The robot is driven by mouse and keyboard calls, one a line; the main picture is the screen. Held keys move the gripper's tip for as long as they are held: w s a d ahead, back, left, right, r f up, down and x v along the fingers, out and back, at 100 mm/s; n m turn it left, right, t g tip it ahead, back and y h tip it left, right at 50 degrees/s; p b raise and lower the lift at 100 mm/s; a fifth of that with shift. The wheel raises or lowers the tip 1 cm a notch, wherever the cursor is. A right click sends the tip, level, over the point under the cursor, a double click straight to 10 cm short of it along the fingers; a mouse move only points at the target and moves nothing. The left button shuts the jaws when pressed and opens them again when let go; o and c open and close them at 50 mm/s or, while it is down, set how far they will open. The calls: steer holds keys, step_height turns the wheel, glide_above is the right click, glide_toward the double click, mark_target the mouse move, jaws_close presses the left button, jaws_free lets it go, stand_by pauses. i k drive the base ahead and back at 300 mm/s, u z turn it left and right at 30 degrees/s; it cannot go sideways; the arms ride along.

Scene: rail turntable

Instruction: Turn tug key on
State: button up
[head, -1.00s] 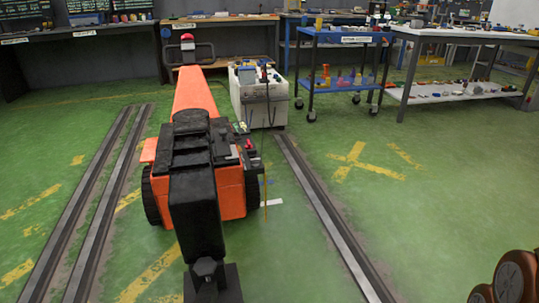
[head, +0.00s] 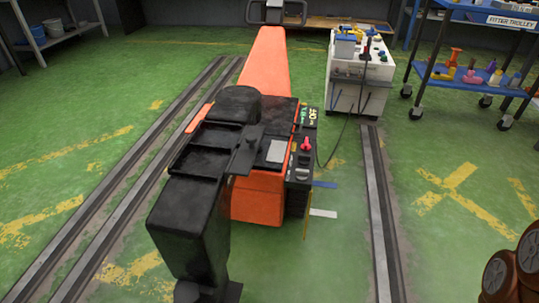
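The orange tug (head: 265,70) stands on the green floor between the rails, its long orange body pointing away from me. Black seat-like parts (head: 205,150) and a large black block (head: 190,230) cover its near end. A dark control panel (head: 302,165) is on its right side, with a small red knob or key (head: 306,146) on top and a yellow-marked display (head: 313,116) behind it. I cannot tell if the red part is the key, or its turned position.
A white cabinet (head: 362,97) with items on top stands right of the tug; a dark cable runs down toward the tug. A blue fitter trolley (head: 465,88) is at the right. Rails (head: 377,215) run along both sides. Floor right of the tug is mostly clear.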

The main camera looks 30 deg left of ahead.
mark_target(302, 174)
steer(key=u, duration=0.95)
steer(key=i, duration=0.85)
steer(key=u, duration=0.95)
